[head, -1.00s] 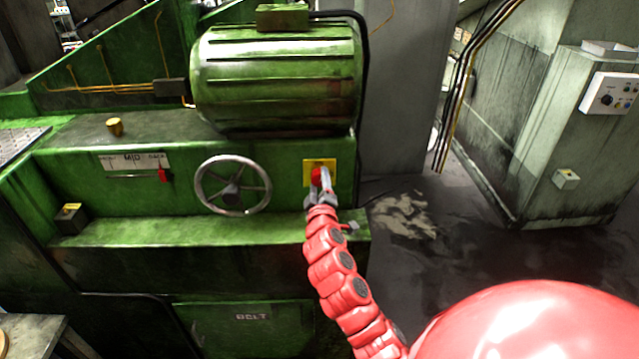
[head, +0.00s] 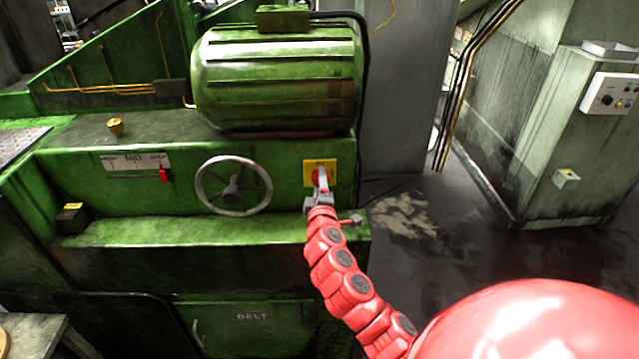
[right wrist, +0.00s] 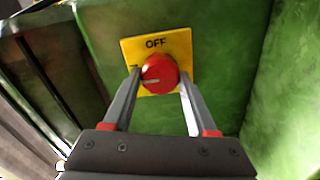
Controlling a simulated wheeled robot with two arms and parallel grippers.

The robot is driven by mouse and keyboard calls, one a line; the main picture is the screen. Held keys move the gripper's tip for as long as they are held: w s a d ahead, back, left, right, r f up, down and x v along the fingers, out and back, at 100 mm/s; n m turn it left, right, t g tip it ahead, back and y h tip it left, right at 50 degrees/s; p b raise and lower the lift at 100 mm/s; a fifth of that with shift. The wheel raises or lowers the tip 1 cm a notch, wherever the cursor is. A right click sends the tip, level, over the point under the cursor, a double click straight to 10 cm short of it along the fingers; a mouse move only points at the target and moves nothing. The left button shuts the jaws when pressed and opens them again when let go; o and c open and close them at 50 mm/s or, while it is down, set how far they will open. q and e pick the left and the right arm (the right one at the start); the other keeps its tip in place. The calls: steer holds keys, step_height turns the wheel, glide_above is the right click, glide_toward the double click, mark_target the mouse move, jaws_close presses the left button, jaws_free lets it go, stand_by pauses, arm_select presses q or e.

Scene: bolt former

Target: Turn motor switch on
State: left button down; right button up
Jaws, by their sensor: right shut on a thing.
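The motor switch is a red round knob (head: 316,177) on a yellow plate (head: 328,165) on the green machine's front, right of the handwheel. In the right wrist view the knob (right wrist: 160,72) has a pale mark that points left, and the plate (right wrist: 176,42) reads "OFF" along its top edge. My right gripper (head: 321,184) is at the switch. In the right wrist view its two grey fingers (right wrist: 161,76) are on either side of the knob, shut on it. My left gripper is out of view.
A spoked handwheel (head: 233,186) and a small red slider (head: 165,175) are on the machine front, left of the switch. The green ledge (head: 200,231) juts out below. The big green motor (head: 275,75) sits above. Open floor (head: 430,230) lies to the right.

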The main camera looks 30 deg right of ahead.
steer(key=o, duration=1.4)
steer(key=shift+c, duration=0.2)
steer(key=p+v, duration=0.2)
steer(key=v, duration=1.5)
steer(key=shift+s+p, duration=0.25)
steer(key=shift+p, duration=0.15)
